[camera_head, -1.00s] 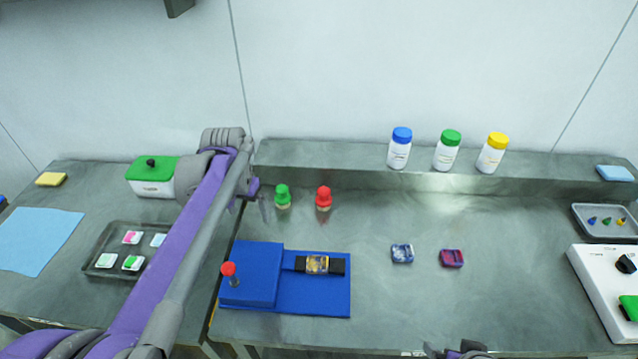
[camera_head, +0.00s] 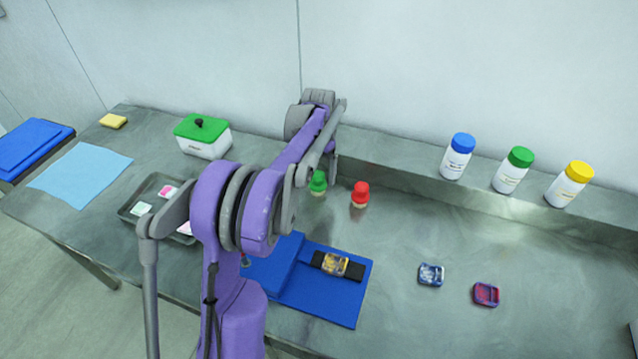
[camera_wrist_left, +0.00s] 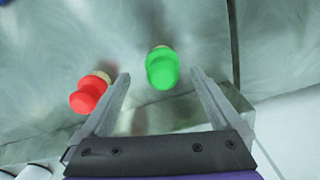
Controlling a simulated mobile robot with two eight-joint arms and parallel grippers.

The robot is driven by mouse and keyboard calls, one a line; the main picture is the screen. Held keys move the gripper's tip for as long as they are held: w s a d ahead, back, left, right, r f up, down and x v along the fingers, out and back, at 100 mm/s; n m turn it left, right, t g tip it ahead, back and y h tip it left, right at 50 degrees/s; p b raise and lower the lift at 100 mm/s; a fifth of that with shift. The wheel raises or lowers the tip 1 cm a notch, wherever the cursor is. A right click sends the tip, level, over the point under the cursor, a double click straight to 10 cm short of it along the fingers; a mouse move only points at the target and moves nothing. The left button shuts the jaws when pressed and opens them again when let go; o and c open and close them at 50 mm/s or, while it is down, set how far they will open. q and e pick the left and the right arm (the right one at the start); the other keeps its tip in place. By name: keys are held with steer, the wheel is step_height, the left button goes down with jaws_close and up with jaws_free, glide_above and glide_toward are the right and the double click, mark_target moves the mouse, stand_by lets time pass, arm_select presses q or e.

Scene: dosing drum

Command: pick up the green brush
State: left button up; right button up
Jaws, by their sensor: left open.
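The green brush (camera_head: 318,183) stands on the bench near the back ledge, just left of the red brush (camera_head: 360,194). My left gripper (camera_head: 331,172) is beside it and partly covers it in the head view. In the left wrist view, the open fingers of my left gripper (camera_wrist_left: 160,76) stand on either side of the green brush (camera_wrist_left: 162,70), with clear gaps and no visible contact. The red brush (camera_wrist_left: 89,95) lies outside the left finger in that view. My right gripper is not in view.
Three capped bottles (camera_head: 456,157) stand on the back ledge. A blue mat (camera_head: 340,302) with a black strap lies in front of the brushes. A green-lidded box (camera_head: 204,137) and a tray (camera_head: 134,207) are to the left.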

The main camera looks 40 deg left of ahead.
mark_target(318, 182)
arm_select(q)
steer(key=f, duration=0.5)
steer(key=shift+a, duration=0.2)
steer(key=shift+c, duration=0.3)
steer(key=c, duration=1.4)
step_height(318, 182, up, 10)
